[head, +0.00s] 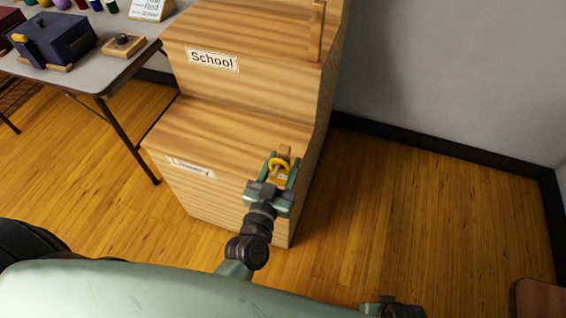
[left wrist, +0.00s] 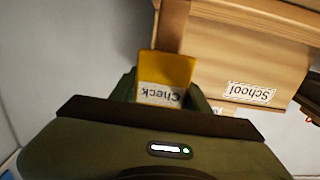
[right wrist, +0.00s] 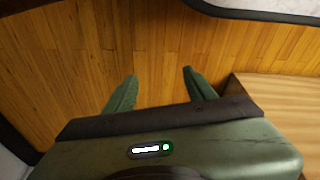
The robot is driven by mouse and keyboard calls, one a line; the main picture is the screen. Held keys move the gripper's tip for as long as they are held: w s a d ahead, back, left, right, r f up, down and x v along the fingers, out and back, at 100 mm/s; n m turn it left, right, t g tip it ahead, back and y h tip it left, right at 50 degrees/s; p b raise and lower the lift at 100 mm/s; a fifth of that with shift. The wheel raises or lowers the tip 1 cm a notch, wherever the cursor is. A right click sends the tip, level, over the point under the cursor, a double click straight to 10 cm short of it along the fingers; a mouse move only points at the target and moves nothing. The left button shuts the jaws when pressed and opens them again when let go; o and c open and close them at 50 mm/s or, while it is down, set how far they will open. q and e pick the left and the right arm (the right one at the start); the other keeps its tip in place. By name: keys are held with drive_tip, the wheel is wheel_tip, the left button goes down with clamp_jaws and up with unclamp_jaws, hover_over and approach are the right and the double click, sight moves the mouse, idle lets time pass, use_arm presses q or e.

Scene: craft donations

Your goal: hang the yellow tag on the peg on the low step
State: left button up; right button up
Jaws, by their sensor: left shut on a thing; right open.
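My left gripper (head: 280,172) is shut on the yellow tag (head: 279,164), above the front right part of the low step (head: 225,135). The wooden peg (head: 286,151) on the low step shows just behind the tag. My right gripper (right wrist: 158,82) is open and empty over the floor.
The higher step (head: 250,40) carries a "School" label and its own peg (head: 316,30). A grey table (head: 120,65) at the left holds a dark box (head: 60,40) and several small things. The floor (head: 420,210) right of the steps is clear. A brown edge shows at lower right.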

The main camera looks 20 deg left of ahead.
use_arm(q)
drive_tip(key=o, duration=1.4)
drive_tip(key=shift+c, duration=0.2)
